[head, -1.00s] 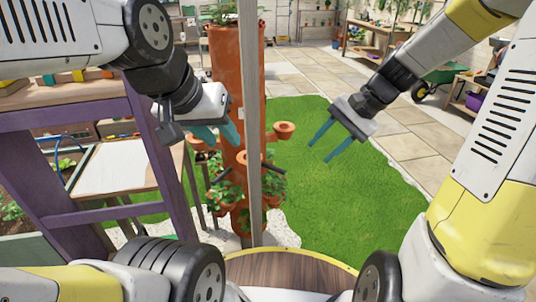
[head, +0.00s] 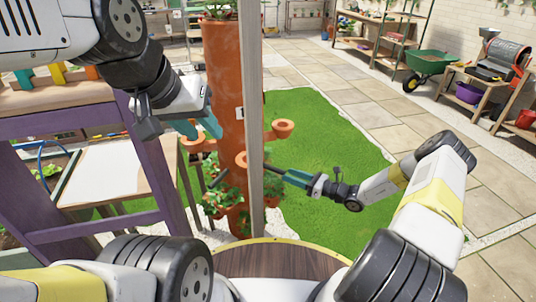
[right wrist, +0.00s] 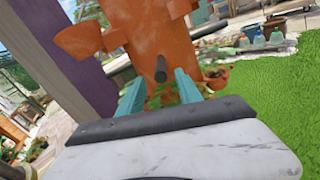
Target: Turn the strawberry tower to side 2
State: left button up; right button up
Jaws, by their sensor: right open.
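The strawberry tower (head: 226,75) is a tall terracotta column with side cups and strawberry plants low down. A small white label (head: 240,113) on it is too small to read. A dark rod (head: 275,168) sticks out of its lower part to the right. My right gripper (head: 288,176) is open at the rod's outer end. In the right wrist view the dark rod (right wrist: 160,68) shows between the two spread teal fingers, with no visible grip on it. My left gripper (head: 205,127) is at the tower's left side, its teal fingers apart and empty; contact cannot be told.
A grey upright post (head: 255,140) stands in front of the tower and hides part of it. A purple wooden frame (head: 150,165) and a white-topped table (head: 105,172) are at left. Open grass (head: 330,125) lies to the right. A green wheelbarrow (head: 432,64) stands farther back.

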aim_at(273, 169)
jog(key=x, duration=0.8)
jog(key=shift+w+a+f, duration=0.15)
jog(key=shift+w+a, duration=0.05)
jog(key=shift+w, duration=0.05)
jog(key=shift+c, duration=0.3)
grip_shut()
jog(key=shift+d, duration=0.1)
dwell(0.8)
